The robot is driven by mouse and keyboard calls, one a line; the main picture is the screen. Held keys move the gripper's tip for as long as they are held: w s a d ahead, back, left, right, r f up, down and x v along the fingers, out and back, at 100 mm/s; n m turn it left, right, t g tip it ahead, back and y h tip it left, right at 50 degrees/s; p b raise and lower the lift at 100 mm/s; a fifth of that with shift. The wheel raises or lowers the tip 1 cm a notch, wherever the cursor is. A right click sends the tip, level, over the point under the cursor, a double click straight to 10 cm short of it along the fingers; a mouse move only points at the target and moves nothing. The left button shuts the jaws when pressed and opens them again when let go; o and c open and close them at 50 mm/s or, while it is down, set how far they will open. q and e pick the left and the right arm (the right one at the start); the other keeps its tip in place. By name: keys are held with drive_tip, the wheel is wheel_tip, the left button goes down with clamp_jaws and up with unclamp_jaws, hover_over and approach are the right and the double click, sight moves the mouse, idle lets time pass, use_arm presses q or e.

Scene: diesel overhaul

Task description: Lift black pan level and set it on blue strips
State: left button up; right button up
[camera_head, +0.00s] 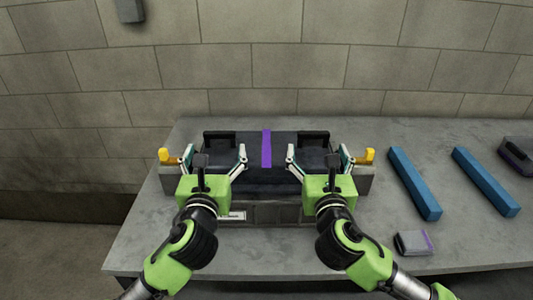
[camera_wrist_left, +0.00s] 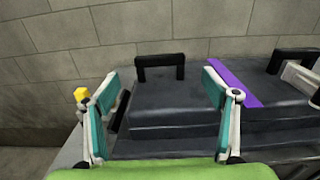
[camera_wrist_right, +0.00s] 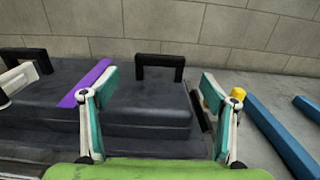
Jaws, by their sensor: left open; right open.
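The black pan (camera_head: 252,165) sits on a grey base on the table, with a purple stripe (camera_head: 266,148) across its middle and a black handle on each side. My left gripper (camera_head: 214,160) is open at the pan's left part; in the left wrist view the left handle (camera_wrist_left: 160,62) stands beyond its spread fingers. My right gripper (camera_head: 317,160) is open at the right part; the right handle (camera_wrist_right: 160,62) stands beyond its fingers. Neither gripper holds anything. Two blue strips, one nearer (camera_head: 415,183) and one farther right (camera_head: 485,181), lie bare on the table.
Yellow-topped clamps, left (camera_head: 165,154) and right (camera_head: 369,154), stand at the base's ends. A small grey block (camera_head: 413,243) lies in front of the strips. A dark part with purple trim (camera_head: 517,155) sits at the far right. The stone wall is behind the table.

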sight(219, 138)
use_arm(q)
drive_tip(key=w, duration=0.7)
drive_tip(key=shift+w, duration=0.15)
use_arm(e)
drive_tip(key=w, duration=0.7)
drive_tip(key=shift+w, duration=0.15)
use_arm(q)
drive_tip(key=c, duration=2.2)
use_arm(e)
drive_tip(key=c, duration=2.2)
use_arm(q)
drive_tip(key=shift+r, duration=0.3)
use_arm(e)
drive_tip(key=shift+w+r, duration=0.1)
drive_tip(key=shift+r, duration=0.15)
